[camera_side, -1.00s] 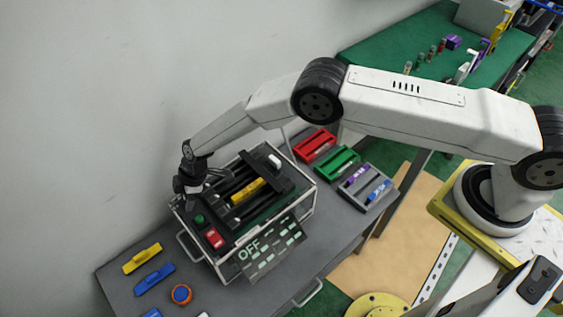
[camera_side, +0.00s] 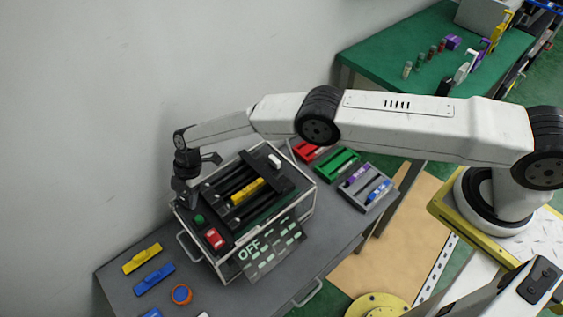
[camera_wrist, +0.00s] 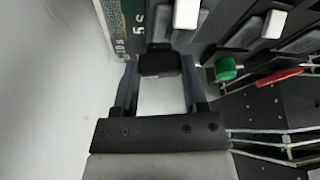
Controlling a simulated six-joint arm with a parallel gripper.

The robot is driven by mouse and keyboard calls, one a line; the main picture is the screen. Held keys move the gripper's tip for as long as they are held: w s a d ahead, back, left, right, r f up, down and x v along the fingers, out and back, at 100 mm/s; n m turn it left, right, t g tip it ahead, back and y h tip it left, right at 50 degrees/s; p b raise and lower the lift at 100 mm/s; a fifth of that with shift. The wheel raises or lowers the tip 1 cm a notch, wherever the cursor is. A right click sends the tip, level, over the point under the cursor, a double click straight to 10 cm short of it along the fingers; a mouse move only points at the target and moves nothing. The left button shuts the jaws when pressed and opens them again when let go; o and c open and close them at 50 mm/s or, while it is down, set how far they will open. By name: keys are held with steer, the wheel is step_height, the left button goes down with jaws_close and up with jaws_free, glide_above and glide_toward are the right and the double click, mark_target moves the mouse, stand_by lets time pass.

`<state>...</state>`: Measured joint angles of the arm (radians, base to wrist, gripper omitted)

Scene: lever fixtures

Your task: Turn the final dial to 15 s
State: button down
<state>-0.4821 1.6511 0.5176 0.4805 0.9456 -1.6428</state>
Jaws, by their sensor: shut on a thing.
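The final dial shows in the wrist view as a dark block-like knob (camera_wrist: 160,65), beside a green scale plate (camera_wrist: 133,15) with "10 s" and "5 s" legible. My gripper (camera_wrist: 158,72) has one finger on each side of this knob and is shut on it. The dial's pointer and the 15 s mark cannot be made out. In the side view my gripper (camera_side: 185,197) is down at the left end of the black lever box (camera_side: 262,208), hiding the dial there.
A green button (camera_wrist: 226,68) and a red switch (camera_wrist: 280,77) lie close to the right of my gripper. White-tipped levers (camera_wrist: 187,14) are nearby. A display panel (camera_side: 268,252) reads "OFF". Coloured trays (camera_side: 338,162) stand right of the box; yellow and blue handles (camera_side: 142,258) lie left.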

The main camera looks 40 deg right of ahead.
steer(key=shift+n+g, duration=0.3)
steer(key=shift+n, duration=0.4)
stand_by(0.3)
steer(key=shift+c, duration=2)
jaws_free()
steer(key=shift+w+r, duration=0.1)
steer(key=shift+r, duration=0.1)
steer(key=v, duration=0.7)
steer(key=shift+r, duration=0.2)
steer(key=shift+d, duration=0.1)
